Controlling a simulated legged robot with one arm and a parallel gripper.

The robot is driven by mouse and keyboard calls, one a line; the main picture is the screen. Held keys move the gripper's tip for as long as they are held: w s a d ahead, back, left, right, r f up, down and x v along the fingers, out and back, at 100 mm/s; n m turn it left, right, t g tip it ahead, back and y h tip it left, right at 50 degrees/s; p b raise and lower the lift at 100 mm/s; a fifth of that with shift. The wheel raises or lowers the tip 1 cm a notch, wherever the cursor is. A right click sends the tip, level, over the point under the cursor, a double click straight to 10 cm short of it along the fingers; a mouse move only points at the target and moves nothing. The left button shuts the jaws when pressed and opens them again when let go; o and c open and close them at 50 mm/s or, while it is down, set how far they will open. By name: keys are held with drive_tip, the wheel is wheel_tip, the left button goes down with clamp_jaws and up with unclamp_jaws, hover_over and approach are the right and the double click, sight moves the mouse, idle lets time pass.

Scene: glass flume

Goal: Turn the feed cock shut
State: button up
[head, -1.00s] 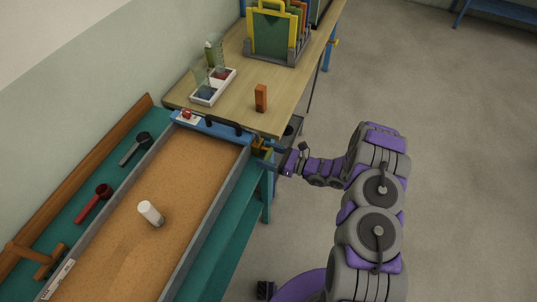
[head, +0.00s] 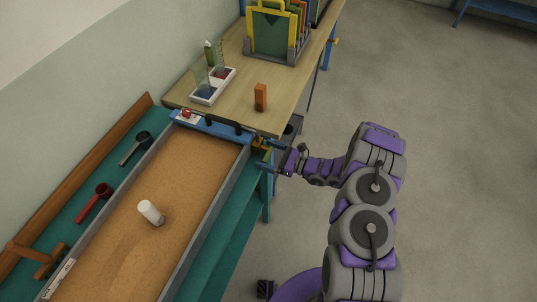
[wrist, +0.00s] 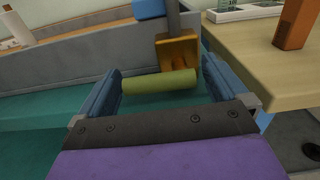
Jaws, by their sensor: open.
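The feed cock shows in the wrist view as an orange-tan body (wrist: 177,52) below a grey upright pipe, with a yellow-green bar-shaped handle (wrist: 158,82) lying roughly crosswise in front of it. In the head view the cock (head: 259,143) is a small yellow-orange piece at the near right corner of the flume's blue end. My gripper (wrist: 161,66) is open, with one blue finger on each side of the handle. The handle lies between the fingers; contact cannot be told. In the head view my gripper (head: 271,154) is at the cock and partly covers it.
The sand-filled flume (head: 208,227) with grey walls holds a white cylinder (head: 150,212). A wooden table (head: 235,102) beyond it carries an orange block (head: 260,97), a white tray (head: 211,91) and a folder rack (head: 277,57). Open floor (head: 450,160) lies to the right.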

drive_tip(key=p+v, duration=0.3)
drive_tip(key=v, duration=1.4)
drive_tip(key=shift+d, duration=0.25)
drive_tip(key=s+a+r+n+g, duration=0.1)
drive_tip(key=a+r+n+g, duration=0.25)
drive_tip(key=r, duration=0.35)
drive_tip(key=s+a+r+n+g, duration=0.25)
drive_tip(key=a+r+n, duration=0.2)
drive_tip(key=r, duration=0.25)
drive_tip(key=s+a+r+n+g+h, duration=0.4)
drive_tip(key=s+r+n+g, duration=0.15)
drive_tip(key=s+r, duration=0.4)
drive_tip(key=s+d+r+n+h, duration=0.2)
drive_tip(key=s+r+n+h, duration=0.4)
drive_tip(key=s, duration=0.5)
drive_tip(key=s+d+r+n+t+h, duration=0.2)
drive_tip(key=s+d+t+h, duration=0.1)
drive_tip(key=s+d+h, duration=0.4)
drive_tip(key=shift+s+d+r, duration=0.4)
drive_tip(key=shift+s+d, duration=0.9)
drive_tip(key=shift+s, duration=0.55)
